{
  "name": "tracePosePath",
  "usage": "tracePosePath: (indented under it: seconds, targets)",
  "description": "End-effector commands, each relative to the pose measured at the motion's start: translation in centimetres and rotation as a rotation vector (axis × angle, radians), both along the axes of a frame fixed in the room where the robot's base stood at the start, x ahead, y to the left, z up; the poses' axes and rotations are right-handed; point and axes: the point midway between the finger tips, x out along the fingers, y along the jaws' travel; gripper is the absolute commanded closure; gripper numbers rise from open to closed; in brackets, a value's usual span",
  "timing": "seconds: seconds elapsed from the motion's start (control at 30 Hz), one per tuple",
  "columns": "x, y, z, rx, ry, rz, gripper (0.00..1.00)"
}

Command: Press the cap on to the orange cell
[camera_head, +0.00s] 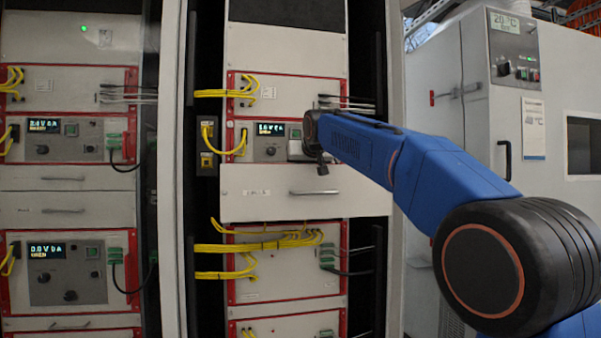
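I cannot make out an orange cell or a cap in the head view. My gripper (322,167) is a small dark shape at the far end of my blue arm, in front of the middle rack and just above a white drawer front. It points away from the camera and is partly hidden by my own wrist. Whether its fingers are open or shut, or hold anything, does not show.
The middle rack has a display module (269,131), yellow cables (268,244) and a drawer handle (315,192) close to my gripper. Another rack (60,184) stands at the left. A pale chamber (465,127) with a temperature display stands behind my arm at the right.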

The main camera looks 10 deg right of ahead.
Motion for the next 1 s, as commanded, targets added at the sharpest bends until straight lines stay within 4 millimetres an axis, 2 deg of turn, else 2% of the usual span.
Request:
tracePosePath:
  seconds: [1.0]
  targets:
    - [-0.01,0.0,-0.69,0.0,-0.001,0.0,1.0]
